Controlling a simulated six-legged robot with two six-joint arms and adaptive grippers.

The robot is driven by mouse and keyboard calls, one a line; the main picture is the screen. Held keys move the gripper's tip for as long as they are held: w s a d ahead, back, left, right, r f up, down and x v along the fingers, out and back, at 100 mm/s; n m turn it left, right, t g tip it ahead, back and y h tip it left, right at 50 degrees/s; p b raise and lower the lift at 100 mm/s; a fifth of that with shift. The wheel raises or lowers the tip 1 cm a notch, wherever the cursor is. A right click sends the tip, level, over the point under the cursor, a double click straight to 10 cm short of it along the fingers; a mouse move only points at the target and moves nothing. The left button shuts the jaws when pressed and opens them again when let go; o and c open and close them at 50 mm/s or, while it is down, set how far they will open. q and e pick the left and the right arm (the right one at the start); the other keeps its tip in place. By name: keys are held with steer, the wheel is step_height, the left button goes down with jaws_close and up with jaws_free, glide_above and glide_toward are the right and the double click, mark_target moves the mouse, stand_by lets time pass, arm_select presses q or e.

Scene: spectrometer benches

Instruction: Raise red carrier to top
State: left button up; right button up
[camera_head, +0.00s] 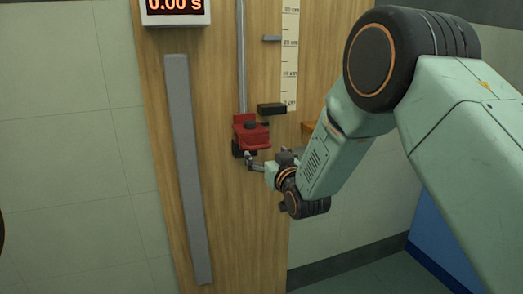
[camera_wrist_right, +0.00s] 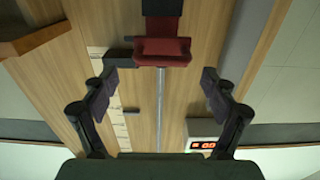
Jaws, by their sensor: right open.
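The red carrier (camera_head: 250,134) sits low on a vertical metal rail (camera_head: 241,60) on the wooden board. In the right wrist view, which is turned upside down, the carrier (camera_wrist_right: 162,50) lies beyond the fingertips, roughly centred between them. My right gripper (camera_head: 250,161) is just below the carrier in the head view. In the wrist view my right gripper (camera_wrist_right: 158,80) has its two fingers spread wide, with nothing between them. Whether any part touches the carrier is unclear in the head view. My left gripper is not in view.
A ruler scale (camera_head: 289,50) runs beside the rail, with a dark block (camera_head: 271,109) at its lower end and a small grey tab (camera_head: 271,38) higher up. A long grey bar (camera_head: 188,170) is on the left. A timer (camera_head: 176,8) reads 0.00 s.

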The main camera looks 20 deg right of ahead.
mark_target(261, 147)
steer(key=w+b, duration=0.1)
steer(key=w, duration=0.4)
steer(key=shift+w+a, duration=0.1)
steer(key=shift+w, duration=0.2)
steer(key=shift+a, duration=0.15)
steer(key=c, duration=1.4)
steer(key=shift+r, duration=0.2)
